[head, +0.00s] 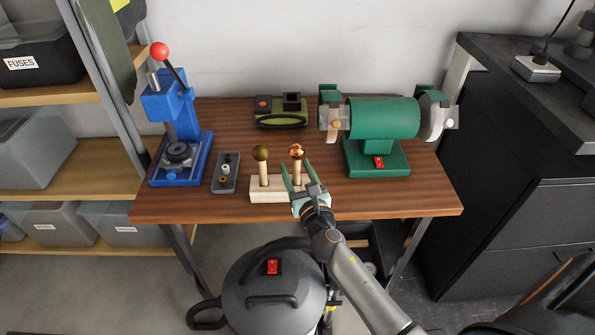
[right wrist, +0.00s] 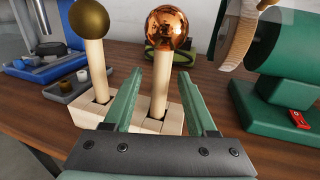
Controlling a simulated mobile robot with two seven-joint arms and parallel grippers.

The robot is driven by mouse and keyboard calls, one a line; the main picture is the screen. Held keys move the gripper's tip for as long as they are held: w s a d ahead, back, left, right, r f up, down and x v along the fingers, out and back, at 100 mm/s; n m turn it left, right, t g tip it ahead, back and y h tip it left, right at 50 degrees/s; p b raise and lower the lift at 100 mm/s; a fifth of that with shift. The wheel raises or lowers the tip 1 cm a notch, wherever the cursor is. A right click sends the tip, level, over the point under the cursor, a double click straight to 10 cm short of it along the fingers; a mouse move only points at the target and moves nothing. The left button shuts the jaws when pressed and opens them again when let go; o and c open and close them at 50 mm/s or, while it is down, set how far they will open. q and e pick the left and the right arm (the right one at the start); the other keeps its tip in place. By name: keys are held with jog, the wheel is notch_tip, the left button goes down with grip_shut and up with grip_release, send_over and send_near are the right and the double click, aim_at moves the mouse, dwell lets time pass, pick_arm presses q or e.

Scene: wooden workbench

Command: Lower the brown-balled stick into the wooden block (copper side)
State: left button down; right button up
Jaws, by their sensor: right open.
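The brown-balled stick stands in the left part of the pale wooden block (head: 263,195), its dull brown ball (head: 261,153) on top; it also shows at the left of the right wrist view (right wrist: 88,18). A second stick with a shiny copper ball (head: 296,151) stands in the right part of the block; its ball also shows in the right wrist view (right wrist: 167,28). My right gripper (head: 297,172) is open at the block's front right. In the right wrist view its fingers appear on either side of the copper-balled stick, apart from it. My left gripper is out of view.
A grey tray (head: 219,184) with small parts lies left of the block, beside a blue press (head: 164,106). A green bench grinder (head: 382,120) stands to the right. A green device (head: 281,119) sits behind. The right front of the bench (head: 425,199) is clear.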

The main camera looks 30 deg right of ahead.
pick_arm(q)
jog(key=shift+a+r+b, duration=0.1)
jog(key=shift+b, duration=0.55)
pick_arm(e)
jog(key=s+a, duration=0.2)
jog(key=s, duration=1)
jog(key=shift+s+a, duration=0.15)
jog(key=shift+a, duration=0.05)
